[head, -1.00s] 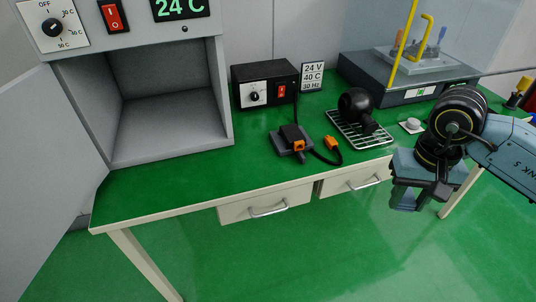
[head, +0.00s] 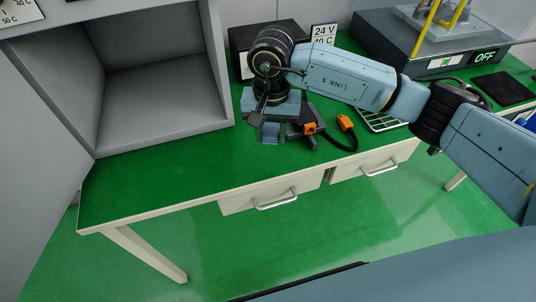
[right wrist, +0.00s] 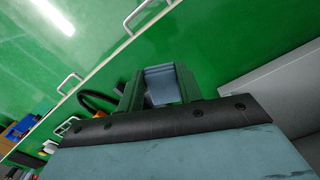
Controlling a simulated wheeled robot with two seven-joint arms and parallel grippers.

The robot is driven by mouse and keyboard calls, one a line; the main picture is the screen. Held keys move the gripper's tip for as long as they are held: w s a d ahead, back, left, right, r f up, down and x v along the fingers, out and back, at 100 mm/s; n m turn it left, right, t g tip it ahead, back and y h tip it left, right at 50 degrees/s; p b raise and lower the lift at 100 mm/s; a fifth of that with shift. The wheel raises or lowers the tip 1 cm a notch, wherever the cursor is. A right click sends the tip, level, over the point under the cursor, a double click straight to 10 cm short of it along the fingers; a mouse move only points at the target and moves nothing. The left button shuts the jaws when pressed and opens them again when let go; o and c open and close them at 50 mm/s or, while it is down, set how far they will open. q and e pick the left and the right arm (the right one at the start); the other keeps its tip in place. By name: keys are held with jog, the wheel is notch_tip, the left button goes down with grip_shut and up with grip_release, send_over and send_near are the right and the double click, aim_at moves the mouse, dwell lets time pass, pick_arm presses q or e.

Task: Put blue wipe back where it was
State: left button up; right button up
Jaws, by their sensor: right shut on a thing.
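My right gripper (head: 271,134) points down over the green bench, in front of the black power box. In the right wrist view (right wrist: 158,88) its two fingers are closed on a pale blue, folded-looking piece, which I take to be the blue wipe (right wrist: 160,85). In the head view the gripper body and fingers mostly hide this piece. The gripper is just left of the dark block with the orange connector (head: 309,128); I cannot tell whether they touch. My left gripper is not in view.
The grey chamber (head: 150,100) stands open at left, apparently empty. A loose orange plug (head: 346,122) on a black cable lies right of the gripper. The wire rack (head: 385,124) is partly behind my arm. The bench front left (head: 150,185) is clear. Drawers (head: 270,194) are below.

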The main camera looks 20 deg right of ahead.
aim_at(270, 142)
notch_tip(270, 142, down, 4)
jog(key=shift+f, duration=0.2)
notch_tip(270, 142, down, 4)
jog(key=shift+r, duration=0.15)
jog(key=shift+f, duration=0.2)
jog(key=shift+f+b, duration=0.1)
jog(key=shift+b, duration=0.35)
jog(key=o, duration=0.9)
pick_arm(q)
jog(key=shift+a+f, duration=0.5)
